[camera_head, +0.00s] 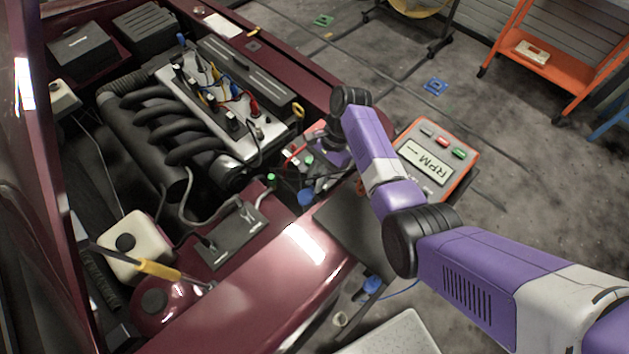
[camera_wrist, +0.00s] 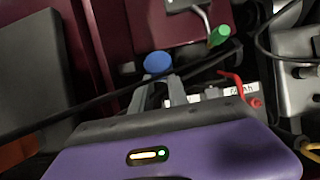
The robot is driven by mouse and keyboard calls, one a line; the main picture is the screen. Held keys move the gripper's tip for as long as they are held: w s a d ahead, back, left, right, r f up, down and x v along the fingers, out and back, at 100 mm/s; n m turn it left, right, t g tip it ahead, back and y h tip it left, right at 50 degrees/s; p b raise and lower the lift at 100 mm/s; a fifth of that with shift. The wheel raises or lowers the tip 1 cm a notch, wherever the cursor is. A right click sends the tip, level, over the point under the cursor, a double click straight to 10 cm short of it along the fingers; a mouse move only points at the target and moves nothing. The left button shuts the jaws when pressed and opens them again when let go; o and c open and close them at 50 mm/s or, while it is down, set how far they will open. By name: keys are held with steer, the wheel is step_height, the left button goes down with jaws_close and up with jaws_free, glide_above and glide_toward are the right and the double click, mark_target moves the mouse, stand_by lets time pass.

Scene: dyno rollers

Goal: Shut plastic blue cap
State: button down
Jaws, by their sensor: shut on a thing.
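The blue plastic cap (camera_head: 305,197) sits at the front right of the engine bay, near the car's front edge. In the wrist view the round blue cap (camera_wrist: 157,62) is at the ends of my two grey fingers. My gripper (camera_wrist: 161,79) is shut on it, with a small gap between the fingers. In the head view my gripper (camera_head: 313,182) reaches down into the bay, and its fingers are small and partly hidden by hoses. What lies under the cap is hidden.
A battery with red and black leads is beside my gripper. A green-tipped hose (camera_wrist: 219,36) stands close to the cap. The engine (camera_head: 215,105) fills the bay at left. An RPM box (camera_head: 433,158) is right of my arm. A yellow-handled screwdriver (camera_head: 155,269) lies front left.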

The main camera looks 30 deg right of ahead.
steer(key=shift+g+y, duration=0.3)
steer(key=shift+y, duration=0.5)
steer(key=shift+w+d+f+b, duration=0.2)
steer(key=shift+d+f+b, duration=0.5)
steer(key=shift+f+b, duration=0.35)
steer(key=shift+w+d+f+b, duration=0.2)
steer(key=shift+d+f+b, duration=0.55)
steer(key=shift+b, duration=0.45)
steer(key=shift+f, duration=0.2)
steer(key=c, duration=1.3)
jaws_free()
steer(key=shift+r, duration=0.1)
steer(key=shift+b+v, duration=0.35)
steer(key=shift+v, duration=3.5)
